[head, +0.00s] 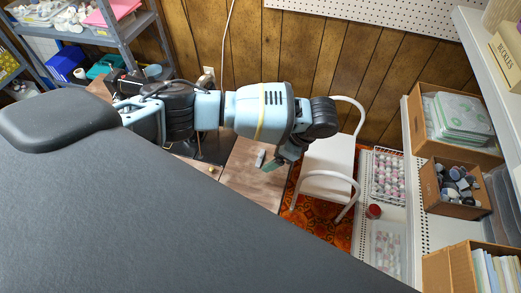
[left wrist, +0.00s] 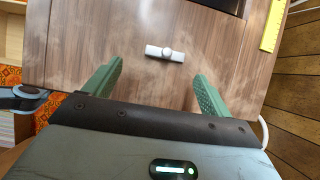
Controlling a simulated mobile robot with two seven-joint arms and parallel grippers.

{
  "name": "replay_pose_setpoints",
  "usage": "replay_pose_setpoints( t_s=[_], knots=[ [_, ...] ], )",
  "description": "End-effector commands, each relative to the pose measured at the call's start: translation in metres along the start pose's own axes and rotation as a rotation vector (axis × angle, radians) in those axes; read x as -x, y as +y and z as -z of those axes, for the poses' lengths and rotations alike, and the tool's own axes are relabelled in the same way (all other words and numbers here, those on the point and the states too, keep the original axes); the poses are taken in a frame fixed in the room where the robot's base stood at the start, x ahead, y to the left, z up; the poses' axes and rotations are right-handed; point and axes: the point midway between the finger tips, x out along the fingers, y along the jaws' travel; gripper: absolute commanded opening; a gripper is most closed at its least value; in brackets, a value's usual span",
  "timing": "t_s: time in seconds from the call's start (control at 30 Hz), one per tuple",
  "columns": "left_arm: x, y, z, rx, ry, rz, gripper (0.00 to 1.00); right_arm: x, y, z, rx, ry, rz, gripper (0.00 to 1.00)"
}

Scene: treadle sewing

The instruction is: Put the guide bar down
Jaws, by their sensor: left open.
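The guide bar (left wrist: 165,53) is a small white bar with a round knob at its middle. It lies on the brown wooden table top (left wrist: 90,45) in the left wrist view. In the head view the bar (head: 260,158) shows on the table next to my left gripper (head: 276,163). In the left wrist view my left gripper (left wrist: 158,80) is open, with its two green fingers spread wide. The bar is ahead of the fingertips, roughly centred between them, and no finger touches it. Nothing is held between the fingers. My right gripper is not in view.
A yellow ruler (left wrist: 272,25) lies along the table's right side. A dark panel edge shows at the top. A white chair (head: 328,160) stands right of the table. Shelving with boxes (head: 455,187) and a rack of spools (head: 388,172) is farther right.

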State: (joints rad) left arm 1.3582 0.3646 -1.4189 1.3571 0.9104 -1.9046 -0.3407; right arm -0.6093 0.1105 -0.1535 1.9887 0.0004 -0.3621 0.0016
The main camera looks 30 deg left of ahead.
Motion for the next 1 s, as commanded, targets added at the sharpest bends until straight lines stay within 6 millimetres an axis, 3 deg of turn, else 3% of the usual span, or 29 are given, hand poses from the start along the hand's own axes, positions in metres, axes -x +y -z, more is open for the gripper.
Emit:
replay_pose_setpoints(
  t_s=[0.4, 0.7, 1.0],
  knots=[
    [-0.048, -0.007, -0.006, 0.000, -0.003, -0.002, 0.84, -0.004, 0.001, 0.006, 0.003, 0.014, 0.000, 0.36],
    [-0.051, -0.007, -0.006, 0.001, -0.001, 0.000, 0.82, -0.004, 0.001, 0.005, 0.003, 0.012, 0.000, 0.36],
    [-0.051, -0.007, -0.006, 0.000, -0.001, 0.000, 0.43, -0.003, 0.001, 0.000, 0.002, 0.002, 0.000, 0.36]
  ],
)
